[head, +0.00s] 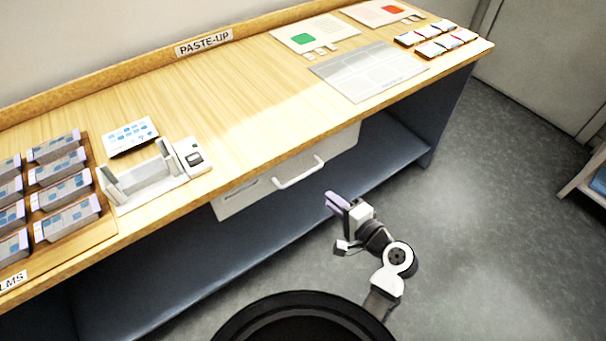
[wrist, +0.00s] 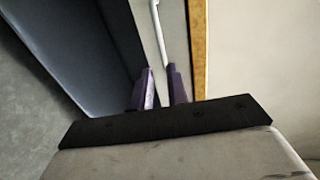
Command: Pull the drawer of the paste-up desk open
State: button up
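The paste-up desk (head: 215,115) has a pale drawer (head: 240,197) under its wooden top, and the drawer looks shut. A white bar handle (head: 300,173) sits on the drawer front. In the wrist view the handle (wrist: 158,30) runs up ahead of the fingers, with its near end close to the right finger. My gripper (head: 335,201) is to the right of the handle and in front of the desk. Its purple fingers (wrist: 160,90) are apart with a gap between them and nothing visibly held. Whether a finger touches the handle I cannot tell.
The desk's dark lower shelf (head: 240,250) lies below the drawer. On the top are a tray of card stacks (head: 100,225), a white holder (head: 145,182), a grey layout sheet (head: 368,70) and small cards (head: 440,45). The grey floor (head: 500,210) to the right is clear.

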aim_at(303, 175)
jog(key=p+x, duration=0.2)
jog(key=x, duration=1.1)
jog(key=shift+w+a+p, duration=0.2)
jog(key=shift+w+p, duration=0.1)
grip_shut()
